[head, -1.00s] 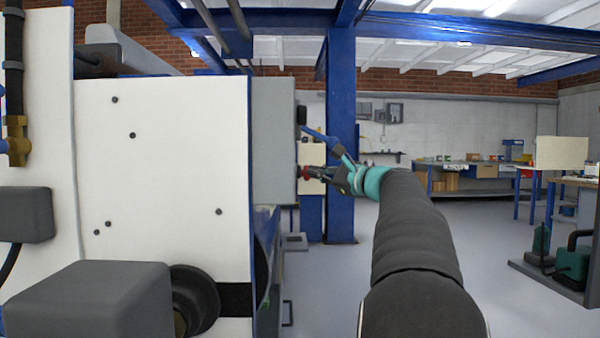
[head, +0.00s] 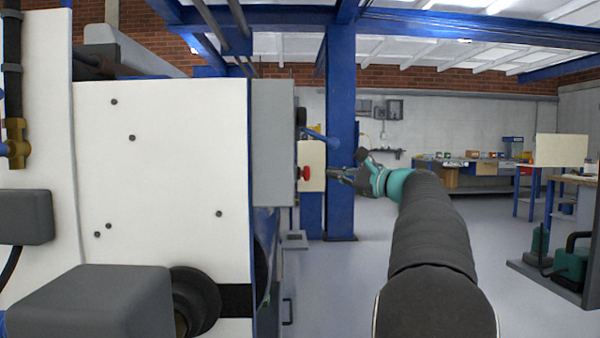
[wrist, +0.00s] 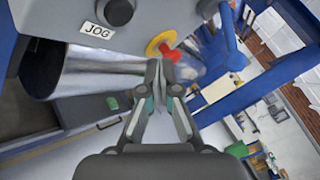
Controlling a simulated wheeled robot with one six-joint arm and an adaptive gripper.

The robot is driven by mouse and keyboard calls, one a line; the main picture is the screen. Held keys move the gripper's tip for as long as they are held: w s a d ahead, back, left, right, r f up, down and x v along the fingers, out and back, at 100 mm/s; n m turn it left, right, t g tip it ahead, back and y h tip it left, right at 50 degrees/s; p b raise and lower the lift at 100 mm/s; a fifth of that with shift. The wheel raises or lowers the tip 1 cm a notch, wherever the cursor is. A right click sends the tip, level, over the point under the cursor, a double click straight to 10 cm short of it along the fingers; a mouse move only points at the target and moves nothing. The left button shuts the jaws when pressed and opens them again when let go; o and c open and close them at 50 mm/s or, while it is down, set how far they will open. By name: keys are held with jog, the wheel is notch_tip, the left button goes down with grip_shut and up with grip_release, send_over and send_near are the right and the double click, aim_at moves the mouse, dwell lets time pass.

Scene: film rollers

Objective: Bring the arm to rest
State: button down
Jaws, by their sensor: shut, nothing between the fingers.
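My arm (head: 432,235) reaches forward in the head view, in a dark sleeve with a teal wrist. My gripper (head: 335,174) is at its end, just right of a red button (head: 304,173) on the side of the machine, with a small gap between them. In the wrist view my gripper (wrist: 163,75) has its fingers together and empty. The red button on its yellow ring (wrist: 162,45) shows beyond the fingertips, apart from them.
The large white and grey machine (head: 165,170) fills the left side. A blue post (head: 341,130) stands behind my gripper. Workbenches (head: 470,172) stand at the back right, and green equipment (head: 572,262) at the far right.

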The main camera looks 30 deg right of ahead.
dwell(0.5)
notch_tip(320, 180, down, 11)
jog(key=d+n+g+h, duration=0.2)
jog(key=g, duration=0.1)
jog(key=s+a+f+n+g, duration=0.2)
jog(key=a+f+g, duration=0.15)
jog(key=f, duration=0.25)
jog(key=s+a+f+n+g, duration=0.2)
jog(key=s+a+f+n, duration=0.1)
jog(key=a+f, duration=0.25)
jog(key=s+a+f+n+g, duration=0.1)
jog(key=s+a+f+n, duration=0.3)
jog(key=s+a, duration=0.3)
jog(key=s+a+f+n+g+h, duration=0.1)
jog(key=s+a+f+n, duration=0.4)
jog(key=a, duration=0.9)
jog(key=s+a+f+n+g+h, duration=0.1)
jog(key=s+a+f+n+g, duration=0.1)
jog(key=s+a+f+n, duration=0.2)
jog(key=shift+s+a+f+n, duration=0.2)
jog(key=shift+s+a+n, duration=1.6)
jog(key=shift+s+a, duration=1.65)
